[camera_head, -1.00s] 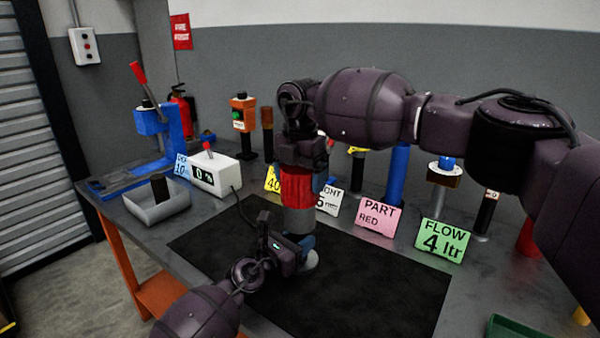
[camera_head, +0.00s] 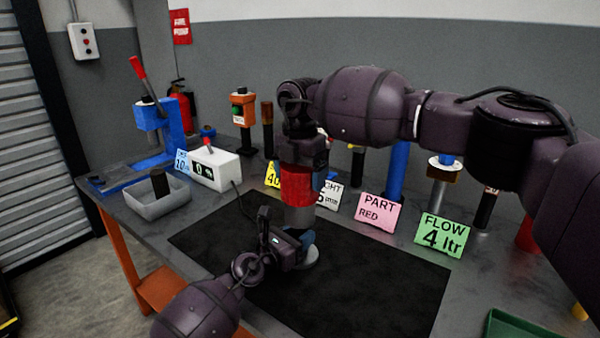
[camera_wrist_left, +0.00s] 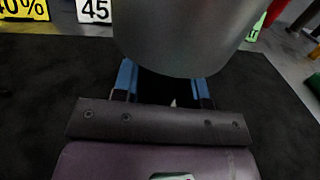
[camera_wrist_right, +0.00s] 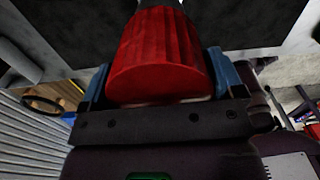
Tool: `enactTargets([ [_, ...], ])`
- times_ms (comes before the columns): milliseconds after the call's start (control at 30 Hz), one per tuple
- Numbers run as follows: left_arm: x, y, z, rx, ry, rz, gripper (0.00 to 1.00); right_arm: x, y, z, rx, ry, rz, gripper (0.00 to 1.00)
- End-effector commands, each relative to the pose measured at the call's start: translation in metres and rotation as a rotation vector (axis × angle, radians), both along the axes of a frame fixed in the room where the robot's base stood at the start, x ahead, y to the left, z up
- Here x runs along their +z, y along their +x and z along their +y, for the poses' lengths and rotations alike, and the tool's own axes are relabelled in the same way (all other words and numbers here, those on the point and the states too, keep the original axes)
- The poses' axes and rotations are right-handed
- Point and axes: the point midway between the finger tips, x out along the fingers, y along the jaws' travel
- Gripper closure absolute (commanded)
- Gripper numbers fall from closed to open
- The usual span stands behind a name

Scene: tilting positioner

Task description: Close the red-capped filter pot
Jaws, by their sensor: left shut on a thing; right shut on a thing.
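The filter pot stands upright on the black mat (camera_head: 375,285). Its grey body (camera_head: 299,216) shows beneath a ribbed red cap (camera_head: 296,184). My right gripper (camera_head: 300,172) comes from above and is shut on the red cap; the right wrist view shows the cap (camera_wrist_right: 160,62) between its blue fingers. My left gripper (camera_head: 304,238) is low at the pot and shut on its body, which fills the top of the left wrist view (camera_wrist_left: 185,35). The cap sits on top of the body, in line with it. The seam between them is too small to judge.
Sign cards, including a pink PART RED card (camera_head: 378,212) and a green FLOW card (camera_head: 441,235), stand behind the mat. A white readout box (camera_head: 214,168), a grey bin (camera_head: 158,198) and a blue press (camera_head: 155,130) are at left. The mat's front right is clear.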

Motion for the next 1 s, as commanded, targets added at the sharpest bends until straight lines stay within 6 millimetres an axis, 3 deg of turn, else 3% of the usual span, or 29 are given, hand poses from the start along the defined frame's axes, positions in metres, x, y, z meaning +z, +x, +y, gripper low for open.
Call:
enactTargets([
  [367,-0.0004,0.0000,0.0004,0.001,0.001,0.001,1.00,-0.0031,-0.0001,0.0001,-0.047,0.000,0.000,0.39],
  [1000,-0.0005,0.0000,0.0004,0.001,0.001,0.001,1.00,-0.0030,0.0004,-0.0001,-0.914,0.000,0.000,0.39],
])
